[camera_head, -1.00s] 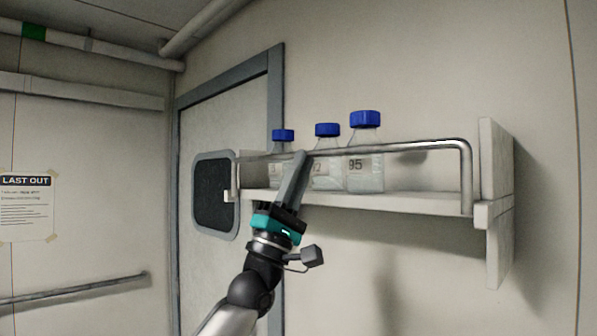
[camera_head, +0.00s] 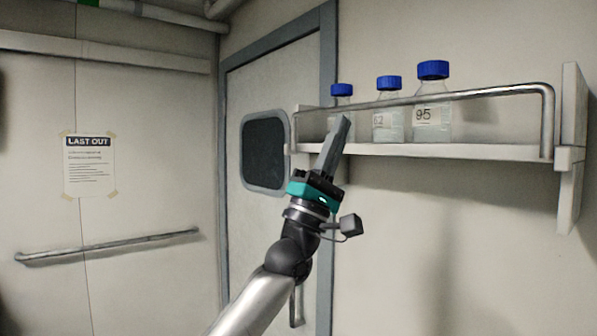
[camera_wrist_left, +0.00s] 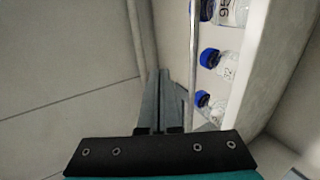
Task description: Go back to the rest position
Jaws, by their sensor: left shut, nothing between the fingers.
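My left gripper (camera_head: 343,120) is shut and empty, pointing up in front of the left end of the wall shelf (camera_head: 480,152). In the head view it overlaps the leftmost blue-capped bottle (camera_head: 341,90) and hides part of it. In the left wrist view the closed fingers (camera_wrist_left: 164,75) stand beside the shelf's rail, with the bottles to their right. My right gripper is not in view.
A metal rail (camera_head: 500,90) runs along the shelf front. A door with a dark window (camera_head: 264,152) is left of the shelf. A handrail (camera_head: 110,243) and a notice (camera_head: 89,165) are on the left wall.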

